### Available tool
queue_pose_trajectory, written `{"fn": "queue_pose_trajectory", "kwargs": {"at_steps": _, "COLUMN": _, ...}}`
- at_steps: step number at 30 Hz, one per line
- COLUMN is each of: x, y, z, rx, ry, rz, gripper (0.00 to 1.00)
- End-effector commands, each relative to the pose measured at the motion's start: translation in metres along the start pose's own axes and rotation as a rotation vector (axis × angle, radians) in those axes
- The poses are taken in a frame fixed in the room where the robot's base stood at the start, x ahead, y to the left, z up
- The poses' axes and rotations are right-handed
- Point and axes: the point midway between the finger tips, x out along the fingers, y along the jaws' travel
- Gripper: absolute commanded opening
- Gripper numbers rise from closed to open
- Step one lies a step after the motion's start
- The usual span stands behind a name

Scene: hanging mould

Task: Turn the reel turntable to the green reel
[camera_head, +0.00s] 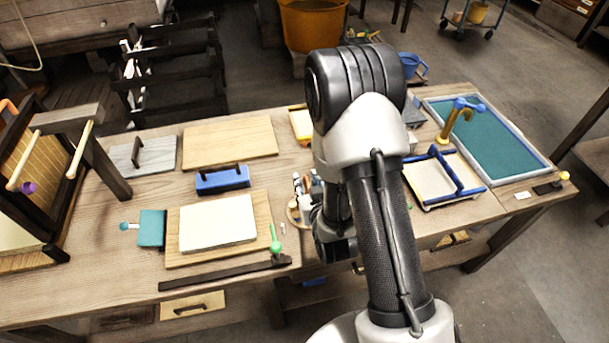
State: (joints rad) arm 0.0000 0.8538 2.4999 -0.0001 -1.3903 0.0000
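My arm reaches over the front of the table, and its wrist hangs near the middle. A small round wooden disc (293,213), which looks like the reel turntable, shows only its left edge beside my wrist. Small pale, dark and bluish parts stand over it, and I cannot tell reels from gripper parts there. My arm hides the rest of the disc. I cannot make out a green reel. My gripper is mostly hidden behind my wrist at the disc, and its fingers cannot be made out.
Left of the disc lie a cream sheet stack (217,224) on a board, a green-knobbed tool (275,240), and a blue block (222,180). A blue-handled frame (423,185) and a teal-bottomed tray (500,138) are on the right. A wooden rack stands far left.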

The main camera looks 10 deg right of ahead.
Motion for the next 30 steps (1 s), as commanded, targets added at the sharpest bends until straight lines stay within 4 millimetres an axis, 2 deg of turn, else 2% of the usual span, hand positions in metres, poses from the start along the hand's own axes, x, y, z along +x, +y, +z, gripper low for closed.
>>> {"fn": "queue_pose_trajectory", "kwargs": {"at_steps": 8, "x": -0.0004, "y": 0.0, "z": 0.0005, "rx": 0.0, "ry": 0.0, "rz": 0.0, "gripper": 0.3}}
{"fn": "queue_pose_trajectory", "kwargs": {"at_steps": 21, "x": -0.0002, "y": 0.0, "z": 0.0004, "rx": 0.0, "ry": 0.0, "rz": 0.0, "gripper": 0.01}}
{"fn": "queue_pose_trajectory", "kwargs": {"at_steps": 30, "x": -0.0001, "y": 0.0001, "z": 0.0002, "rx": 0.0, "ry": 0.0, "rz": -0.001, "gripper": 0.0}}
